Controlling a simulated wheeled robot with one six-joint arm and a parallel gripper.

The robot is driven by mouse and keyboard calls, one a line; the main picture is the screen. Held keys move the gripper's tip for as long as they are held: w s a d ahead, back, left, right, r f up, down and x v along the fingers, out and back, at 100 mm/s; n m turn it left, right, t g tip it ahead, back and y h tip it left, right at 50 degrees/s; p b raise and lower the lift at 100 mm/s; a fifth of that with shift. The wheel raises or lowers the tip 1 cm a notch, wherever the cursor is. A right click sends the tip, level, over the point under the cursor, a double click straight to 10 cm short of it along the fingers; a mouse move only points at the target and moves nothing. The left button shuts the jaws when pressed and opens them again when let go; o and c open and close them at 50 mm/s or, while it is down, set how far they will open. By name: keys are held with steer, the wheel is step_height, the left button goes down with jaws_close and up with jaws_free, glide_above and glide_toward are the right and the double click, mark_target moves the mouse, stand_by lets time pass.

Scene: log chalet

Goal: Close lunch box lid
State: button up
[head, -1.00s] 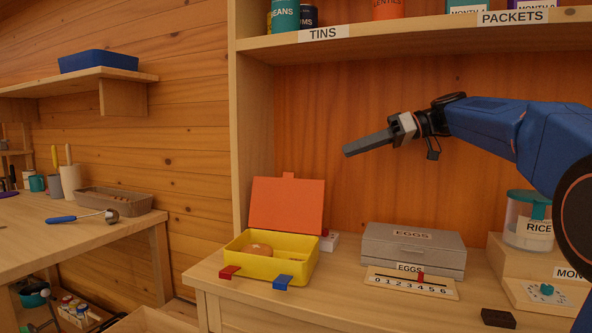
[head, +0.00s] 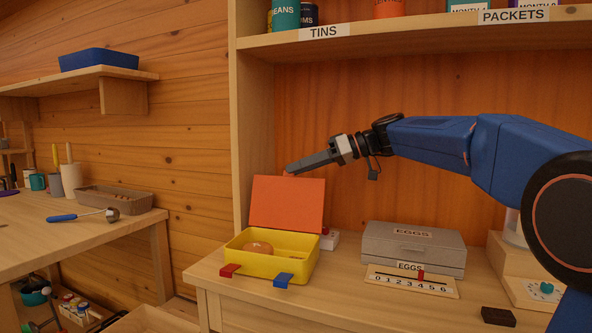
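The lunch box (head: 275,264) is a yellow box on the counter, with a brown round item (head: 257,248) inside. Its orange lid (head: 287,204) stands open, upright at the back edge.
A grey egg box (head: 413,249) and an egg counter strip (head: 412,282) lie right of the lunch box. A dark block (head: 498,317) is at the front right. The shelf (head: 410,41) with tins hangs above my arm. The counter before the egg strip is clear.

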steer(key=shift+a+f, duration=0.25)
steer(key=shift+a, duration=0.3)
jaws_close()
stand_by(1.1)
